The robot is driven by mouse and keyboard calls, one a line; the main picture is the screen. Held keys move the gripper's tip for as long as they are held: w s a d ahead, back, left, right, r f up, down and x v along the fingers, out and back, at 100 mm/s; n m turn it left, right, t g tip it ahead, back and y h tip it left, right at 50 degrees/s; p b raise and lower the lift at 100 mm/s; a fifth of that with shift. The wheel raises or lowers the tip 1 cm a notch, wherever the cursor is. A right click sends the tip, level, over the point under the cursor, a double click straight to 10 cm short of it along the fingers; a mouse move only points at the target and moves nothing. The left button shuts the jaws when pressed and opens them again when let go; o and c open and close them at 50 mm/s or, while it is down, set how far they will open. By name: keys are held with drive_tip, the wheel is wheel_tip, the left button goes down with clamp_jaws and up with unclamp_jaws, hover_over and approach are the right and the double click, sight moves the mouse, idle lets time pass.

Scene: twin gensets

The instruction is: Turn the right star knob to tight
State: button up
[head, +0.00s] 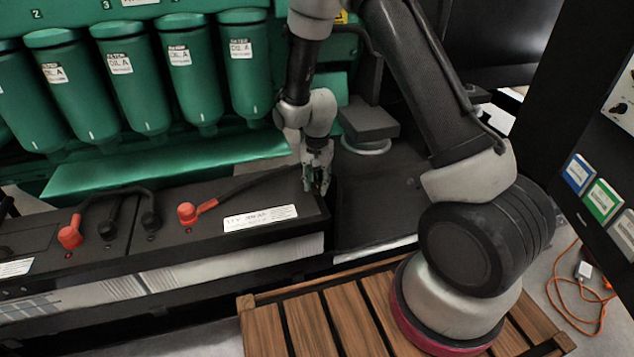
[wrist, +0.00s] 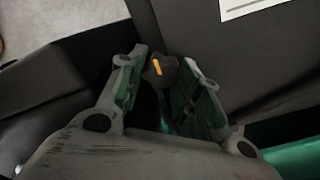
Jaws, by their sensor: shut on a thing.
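The right star knob (wrist: 158,72) is a small dark lobed knob with an orange pointer mark. In the wrist view it sits between the fingertips of my gripper (wrist: 167,64). The gripper is shut on it, with a finger on either side. The lower part of the knob is hidden by the fingers. In the head view my gripper (head: 317,182) points down at the right end of the black battery box (head: 255,246). The knob cannot be made out there behind the fingers.
Red terminal caps (head: 187,213) and cables lie on the battery tops left of my gripper. Green filter canisters (head: 244,65) stand behind. A grey block (head: 368,121) is to the right. A wooden slatted platform (head: 318,322) lies in front, and an orange cord (head: 577,318) lies at right.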

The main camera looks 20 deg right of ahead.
idle(0.3)
drive_tip(key=o, duration=1)
drive_tip(key=shift+o, duration=0.2)
drive_tip(key=shift+n, duration=0.3)
